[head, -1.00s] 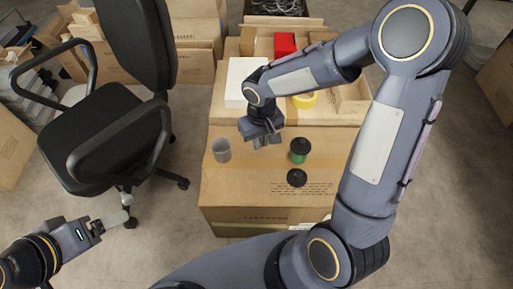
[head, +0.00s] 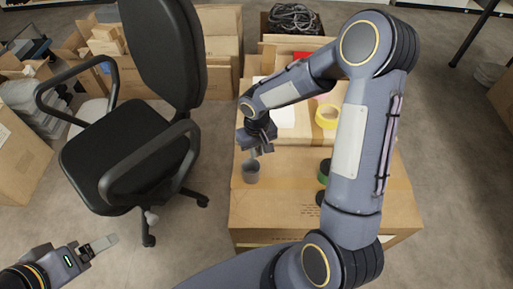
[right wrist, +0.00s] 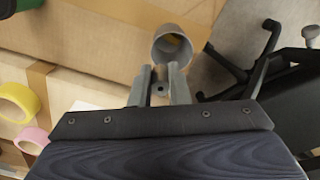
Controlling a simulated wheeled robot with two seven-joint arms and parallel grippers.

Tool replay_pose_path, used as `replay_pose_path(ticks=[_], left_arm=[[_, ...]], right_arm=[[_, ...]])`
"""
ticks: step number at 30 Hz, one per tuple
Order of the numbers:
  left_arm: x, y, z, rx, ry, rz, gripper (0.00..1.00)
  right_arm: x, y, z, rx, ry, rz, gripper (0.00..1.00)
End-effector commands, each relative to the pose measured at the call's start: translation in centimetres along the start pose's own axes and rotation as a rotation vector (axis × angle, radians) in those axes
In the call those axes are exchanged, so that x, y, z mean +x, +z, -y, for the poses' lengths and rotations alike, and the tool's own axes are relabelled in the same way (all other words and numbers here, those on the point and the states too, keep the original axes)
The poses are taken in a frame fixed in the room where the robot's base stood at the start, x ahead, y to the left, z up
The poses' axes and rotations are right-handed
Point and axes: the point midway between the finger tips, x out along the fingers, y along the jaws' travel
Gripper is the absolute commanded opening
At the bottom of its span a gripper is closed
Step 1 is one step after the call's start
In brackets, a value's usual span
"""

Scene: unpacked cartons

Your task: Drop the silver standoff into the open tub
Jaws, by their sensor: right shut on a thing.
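The grey open tub (head: 251,173) stands upright on the carton near its left edge; its open mouth shows in the right wrist view (right wrist: 172,46). My right gripper (head: 256,152) is just above and beside the tub's rim. In the right wrist view its fingers (right wrist: 160,86) are shut on a small silver standoff (right wrist: 160,89), seen end-on with a dark hole. Whether the standoff is over the mouth is hard to tell. My left gripper (head: 102,246) is low at the left, away from the carton; its jaw state is unclear.
A green tub (head: 323,172) is mostly hidden behind my right arm. A yellow tape roll (head: 326,117) lies farther back on the cartons. A black office chair (head: 130,150) stands close to the left of the carton (head: 275,212).

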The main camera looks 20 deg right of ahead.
Motion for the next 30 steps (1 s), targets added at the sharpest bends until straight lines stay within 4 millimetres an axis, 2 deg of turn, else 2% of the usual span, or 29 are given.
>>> replay_pose_path(ticks=[1,3,13,14,19,26,30], left_arm=[[0.7,0.3,0.3,0.0,0.0,0.0,0.79],[1.0,0.5,0.4,0.0,0.0,0.0,0.79],[1.0,0.5,0.5,0.0,0.0,0.0,0.79],[1.0,0.5,0.5,0.0,0.0,0.0,0.79],[1.0,0.5,0.5,0.0,0.0,0.0,0.79],[1.0,0.5,0.5,0.0,0.0,0.0,0.79],[0.7,0.3,0.3,0.0,0.0,0.0,0.79]], right_arm=[[1.0,0.0,0.0,0.0,0.0,0.0,0.0],[1.4,0.0,0.0,-0.001,0.0,0.0,0.0],[1.6,0.0,0.0,-0.001,0.0,0.0,0.0],[1.6,0.0,0.0,-0.001,0.0,0.0,0.19],[1.6,0.0,0.0,-0.001,0.0,0.0,0.41],[1.6,0.0,0.0,-0.001,0.0,0.0,0.41],[0.6,-0.1,0.0,0.0,0.0,-0.002,0.41]])
